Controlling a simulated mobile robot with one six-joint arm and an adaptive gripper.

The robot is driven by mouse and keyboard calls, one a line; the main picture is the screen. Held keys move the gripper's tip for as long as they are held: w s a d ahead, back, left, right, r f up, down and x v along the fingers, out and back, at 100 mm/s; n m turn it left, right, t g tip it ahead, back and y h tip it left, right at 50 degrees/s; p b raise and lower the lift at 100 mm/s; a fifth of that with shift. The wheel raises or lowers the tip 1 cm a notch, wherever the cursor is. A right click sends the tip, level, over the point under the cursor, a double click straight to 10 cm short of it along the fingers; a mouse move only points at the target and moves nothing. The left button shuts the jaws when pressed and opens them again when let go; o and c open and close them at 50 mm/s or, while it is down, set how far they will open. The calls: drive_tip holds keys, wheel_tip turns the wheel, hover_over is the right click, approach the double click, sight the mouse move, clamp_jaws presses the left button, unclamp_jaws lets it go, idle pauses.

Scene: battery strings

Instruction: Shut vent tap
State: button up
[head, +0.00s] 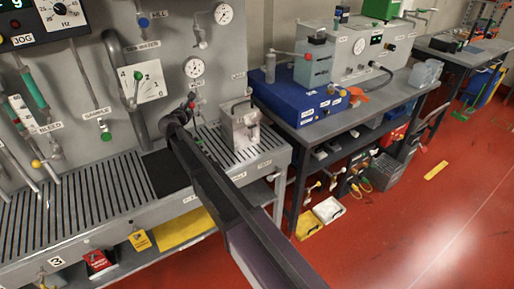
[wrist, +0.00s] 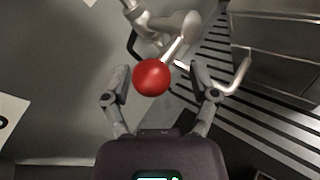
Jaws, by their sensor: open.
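In the wrist view, a red ball knob (wrist: 152,77) sits on the end of a pale metal lever (wrist: 174,49), which runs up to a silver valve body (wrist: 150,20). This looks like the vent tap, but no label naming it is readable. My gripper (wrist: 160,82) is open, with one finger on each side of the knob. Gaps show between the knob and both fingers, the smaller one on the left. In the head view, my gripper (head: 190,106) is close to the grey panel, and my arm hides much of the tap.
The panel (head: 92,75) carries dials, labels and other taps. A slotted grey bench (head: 90,205) lies below, with a metal container (head: 240,132) right of my arm. In the wrist view, a bent metal rod (wrist: 242,72) passes close to the right finger.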

drive_tip(key=s+a+f+n+t+h+b, duration=0.1)
drive_tip(key=s+a+b, duration=0.1)
drive_tip(key=s, duration=0.5)
drive_tip(key=s+a+n+t+b, duration=0.1)
drive_tip(key=s+a+b, duration=0.15)
drive_tip(key=s, duration=0.35)
drive_tip(key=s+d+f+m+g+p, duration=0.1)
drive_tip(key=d+m, duration=0.4)
drive_tip(key=d, duration=0.9)
drive_tip(key=s+d+f+m+g+p, duration=0.2)
drive_tip(key=d+f+m+g, duration=0.2)
drive_tip(key=d, duration=1.1)
drive_tip(key=shift+s+f+m+g+h, duration=0.3)
drive_tip(key=shift+m+g, duration=0.3)
drive_tip(key=shift+m, duration=0.5)
drive_tip(key=s+d+f+m+g+y+p, duration=0.1)
drive_tip(key=s+d+m+g+y, duration=0.1)
drive_tip(key=s+m, duration=0.4)
drive_tip(key=s+d+f+m+g+y+p, duration=0.2)
drive_tip(key=s+d+m+g, duration=0.2)
drive_tip(key=s, duration=0.4)
drive_tip(key=s+d+f+m+g+y+p, duration=0.2)
drive_tip(key=s+d+m+g, duration=0.1)
drive_tip(key=s+m, duration=0.5)
drive_tip(key=shift+f+g, duration=0.15)
drive_tip(key=shift+g, duration=0.75)
